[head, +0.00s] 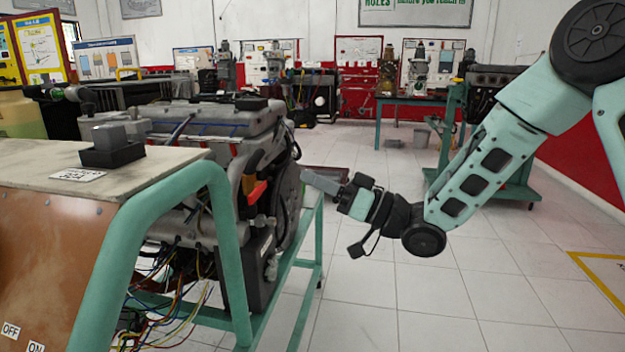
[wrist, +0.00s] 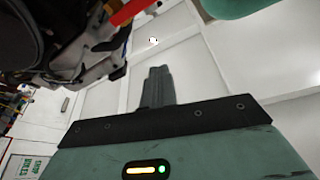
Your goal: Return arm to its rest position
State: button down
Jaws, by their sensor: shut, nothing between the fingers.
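My gripper (head: 322,181) is at the end of my teal arm, which reaches in from the upper right of the head view. Its fingers point left toward the engine trainer (head: 215,125), close to the round wheel at the engine's right end. I cannot tell the exact gap between fingertips and engine. In the wrist view my gripper (wrist: 158,72) shows its fingers together with nothing between them. The engine (wrist: 75,45) fills the upper left of that view, with a red part near the top.
The engine stands on a teal frame (head: 219,230) beside a control panel box (head: 90,190) at left. White tiled floor (head: 440,300) is open below and right of my arm. More trainers and a teal table (head: 400,102) stand at the back. A red wall (head: 590,140) is at right.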

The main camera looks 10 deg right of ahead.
jog(key=s+a+f+g+h, duration=0.2)
jog(key=s+a+f+h, duration=0.2)
jog(key=s+f+h, duration=0.5)
jog(key=s+d+f+g+h, duration=0.1)
jog(key=s+d+g+h, duration=0.15)
jog(key=s, duration=0.45)
jog(key=s+d+f+m+g+h, duration=0.1)
jog(key=s+d+g+h, duration=0.2)
jog(key=s, duration=0.4)
jog(key=s+d+f+g+h, duration=0.2)
jog(key=s+h, duration=0.2)
jog(key=s, duration=0.3)
notch_tip(320, 180, up, 19)
jog(key=s+p, duration=0.1)
jog(key=p, duration=1.7)
jog(key=shift+s+f+g, duration=0.15)
jog(key=shift+f+g, duration=0.05)
jog(key=shift+g, duration=0.15)
